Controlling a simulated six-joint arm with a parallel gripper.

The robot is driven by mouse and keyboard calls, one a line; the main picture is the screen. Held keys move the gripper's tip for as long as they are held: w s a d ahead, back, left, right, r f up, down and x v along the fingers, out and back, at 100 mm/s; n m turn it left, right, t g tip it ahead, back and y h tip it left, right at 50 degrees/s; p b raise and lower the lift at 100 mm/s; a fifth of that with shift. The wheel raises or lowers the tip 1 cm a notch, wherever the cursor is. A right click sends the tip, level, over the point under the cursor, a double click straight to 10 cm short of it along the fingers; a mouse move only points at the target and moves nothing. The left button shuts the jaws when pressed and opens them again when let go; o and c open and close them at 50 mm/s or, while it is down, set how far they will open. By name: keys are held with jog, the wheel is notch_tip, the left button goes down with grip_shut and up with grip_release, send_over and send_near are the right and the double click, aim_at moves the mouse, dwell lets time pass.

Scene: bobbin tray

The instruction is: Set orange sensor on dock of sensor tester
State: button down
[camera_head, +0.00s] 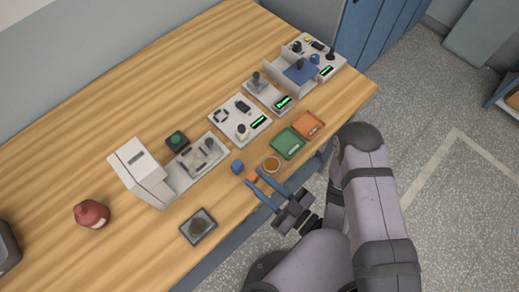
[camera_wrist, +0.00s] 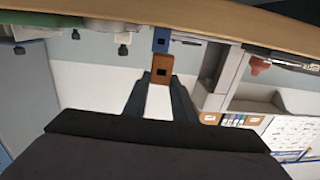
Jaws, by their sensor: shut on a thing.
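The orange sensor (camera_head: 251,177) is a small block with a dark square on one face. My gripper (camera_head: 256,181) is shut on it near the front edge of the bench. In the wrist view the orange sensor (camera_wrist: 161,64) sits between the fingertips; whether it touches the bench is unclear. Several white units stand on the bench: one with a green display and mixed parts (camera_head: 229,127), a narrow one with one dark post (camera_head: 263,88), one at the far right (camera_head: 332,66), and a tall-headed one at left (camera_head: 141,170). I cannot tell which is the sensor tester.
A blue block (camera_head: 237,167) stands just beyond the orange sensor. A round amber dish (camera_head: 271,164), a green tray (camera_head: 287,144) and an orange tray (camera_head: 308,125) lie to its right. The bench's back left is clear.

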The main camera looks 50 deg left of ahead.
jog(key=w+d, duration=0.1)
jog(key=d, duration=1.7)
jog(key=shift+w, duration=0.15)
jog(key=w+d+r+m+t+h, duration=0.1)
jog(key=w+d+m+t+h, duration=0.2)
jog(key=w+t, duration=0.45)
jog(key=w+d+r+m+t+h, duration=0.15)
jog(key=w+m+t, duration=0.35)
jog(key=w, duration=0.5)
jog(key=w+d+m+t+h, duration=0.2)
jog(key=w+d, duration=0.2)
jog(key=d, duration=0.2)
jog(key=w+d+m+t+h+b, duration=0.1)
jog(key=w+d+m+t+h, duration=0.1)
jog(key=d, duration=0.5)
jog(key=w+m+h, duration=0.1)
jog(key=w, duration=0.1)
jog(key=shift+w+d+r+b, duration=0.15)
jog(key=shift+w+r+b, duration=0.15)
jog(key=shift+r, duration=0.05)
